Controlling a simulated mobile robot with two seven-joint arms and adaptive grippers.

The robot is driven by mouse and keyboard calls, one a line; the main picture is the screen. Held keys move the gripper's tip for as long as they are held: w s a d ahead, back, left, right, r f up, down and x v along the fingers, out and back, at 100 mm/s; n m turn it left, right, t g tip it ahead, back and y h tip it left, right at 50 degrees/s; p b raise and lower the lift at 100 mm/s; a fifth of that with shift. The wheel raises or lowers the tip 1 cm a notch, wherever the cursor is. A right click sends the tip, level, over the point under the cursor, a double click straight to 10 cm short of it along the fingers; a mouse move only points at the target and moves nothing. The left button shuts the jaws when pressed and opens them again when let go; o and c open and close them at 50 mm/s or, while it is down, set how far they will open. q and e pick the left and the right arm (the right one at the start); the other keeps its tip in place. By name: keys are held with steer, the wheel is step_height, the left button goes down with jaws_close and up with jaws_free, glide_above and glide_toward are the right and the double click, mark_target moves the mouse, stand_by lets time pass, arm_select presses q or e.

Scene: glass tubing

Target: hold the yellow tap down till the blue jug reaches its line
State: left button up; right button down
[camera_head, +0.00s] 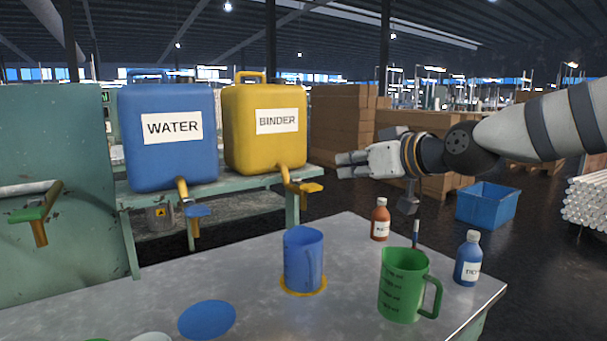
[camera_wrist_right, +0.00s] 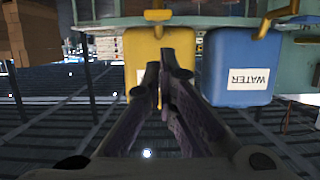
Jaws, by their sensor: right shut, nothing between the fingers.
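The yellow tap (camera_head: 305,187) juts from the base of the yellow binder container (camera_head: 265,148) in the head view. The yellow tap also shows at the top of the inverted wrist view (camera_wrist_right: 158,15). The blue jug (camera_head: 303,262) stands upright on a yellow disc (camera_head: 303,290) on the table, below and in front of the tap. I see no liquid stream, and the jug's line and level cannot be made out. My right gripper (camera_head: 341,165) is shut and empty, to the right of the tap and slightly higher in the picture, apart from it. My left gripper is out of view.
The blue water container (camera_head: 168,150) with a blue tap (camera_head: 198,211) is left of the binder. A green jug (camera_head: 402,292), a red-brown bottle (camera_head: 380,222) and a blue bottle (camera_head: 467,262) stand on the right of the table (camera_head: 250,255). An empty blue disc (camera_head: 207,319) lies front left.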

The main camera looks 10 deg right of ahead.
step_height(320, 180, up, 3)
steer(key=w, duration=0.1)
steer(key=b, duration=0.2)
glide_above(318, 187)
step_height(318, 187, down, 4)
steer(key=shift+w+r, duration=0.1)
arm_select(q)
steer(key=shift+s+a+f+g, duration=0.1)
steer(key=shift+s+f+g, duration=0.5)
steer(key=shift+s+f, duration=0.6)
arm_select(e)
steer(key=shift+s+f, duration=0.15)
steer(key=shift+f, duration=0.55)
steer(key=shift+s+f, duration=0.15)
steer(key=shift+f, duration=0.55)
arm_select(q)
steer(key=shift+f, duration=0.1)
arm_select(e)
steer(key=shift+f, duration=0.1)
